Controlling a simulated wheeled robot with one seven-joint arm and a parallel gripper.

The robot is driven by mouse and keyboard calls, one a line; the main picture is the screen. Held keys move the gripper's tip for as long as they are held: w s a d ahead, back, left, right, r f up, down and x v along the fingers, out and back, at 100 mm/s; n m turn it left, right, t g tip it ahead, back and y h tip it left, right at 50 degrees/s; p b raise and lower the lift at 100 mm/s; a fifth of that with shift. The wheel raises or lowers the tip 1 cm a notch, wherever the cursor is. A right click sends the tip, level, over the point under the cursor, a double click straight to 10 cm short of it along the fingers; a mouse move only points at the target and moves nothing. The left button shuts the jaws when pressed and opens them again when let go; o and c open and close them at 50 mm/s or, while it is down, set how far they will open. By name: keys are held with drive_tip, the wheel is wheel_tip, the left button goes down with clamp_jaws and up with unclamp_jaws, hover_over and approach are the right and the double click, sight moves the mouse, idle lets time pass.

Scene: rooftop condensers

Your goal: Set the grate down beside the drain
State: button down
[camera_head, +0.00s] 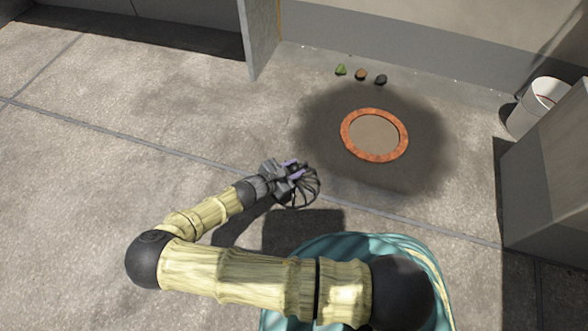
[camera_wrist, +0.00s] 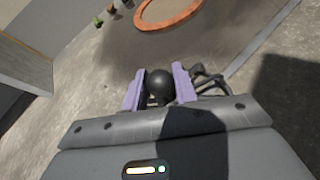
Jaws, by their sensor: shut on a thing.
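The drain (camera_head: 374,135) is a round grey-brown disc with an orange rusty ring, set in a dark damp patch of the floor. Part of its ring shows at the top of the wrist view (camera_wrist: 168,14). The grate (camera_head: 305,187) is a dark, domed cage of thin bars. My gripper (camera_head: 291,172) is shut on it, below and left of the drain in the head view. In the wrist view the purple fingers (camera_wrist: 160,88) close on a dark round knob, and several bars of the grate (camera_wrist: 208,80) show to the right. Whether the grate touches the floor is unclear.
Small lumps, one green (camera_head: 341,70), one brown (camera_head: 361,74) and one dark (camera_head: 381,79), lie behind the drain. A white bucket (camera_head: 536,108) stands right, beside a grey box unit (camera_head: 548,170). A grey panel (camera_head: 258,38) stands at the back. The floor on the left is clear.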

drive_tip(key=c, duration=1.1)
unclamp_jaws()
drive_tip(key=shift+r, duration=0.1)
drive_tip(key=shift+s+a+r+p, duration=0.3)
drive_tip(key=shift+a+p, duration=0.1)
drive_tip(key=shift+p, duration=0.1)
drive_tip(key=p+v, duration=0.6)
drive_tip(key=v, duration=0.4)
drive_tip(key=shift+s+a, duration=0.3)
